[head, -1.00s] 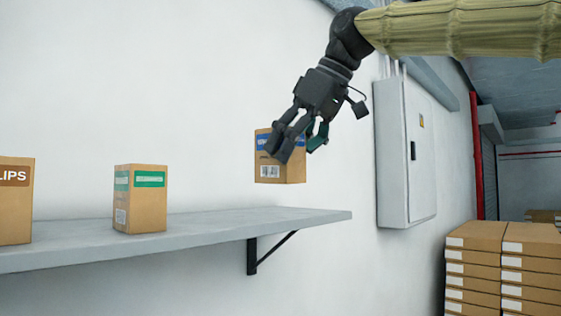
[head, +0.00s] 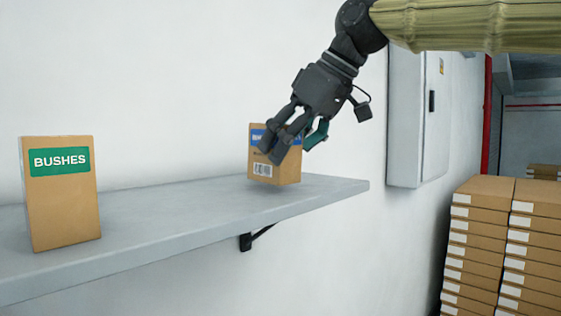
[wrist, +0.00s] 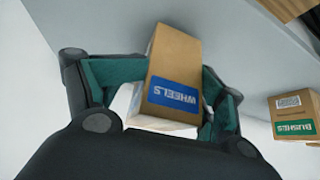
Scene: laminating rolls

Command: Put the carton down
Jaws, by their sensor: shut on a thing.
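The carton (head: 287,173) is a small brown box with a blue label and a white barcode sticker. My gripper (head: 288,142) is shut on it from above and in front, near the right end of the grey wall shelf (head: 200,204). In the head view the carton's base is at or just above the shelf top; I cannot tell whether it touches. In the wrist view the carton (wrist: 175,75) sits between the two fingers, and its blue label reads WHEELS upside down. My fingers hide part of the label in the head view.
A brown carton with a green BUSHES label (head: 61,200) stands on the shelf at the left. Bare shelf lies between the two cartons. A grey wall cabinet (head: 405,120) is right of the shelf. Stacked flat boxes (head: 490,230) stand at the lower right.

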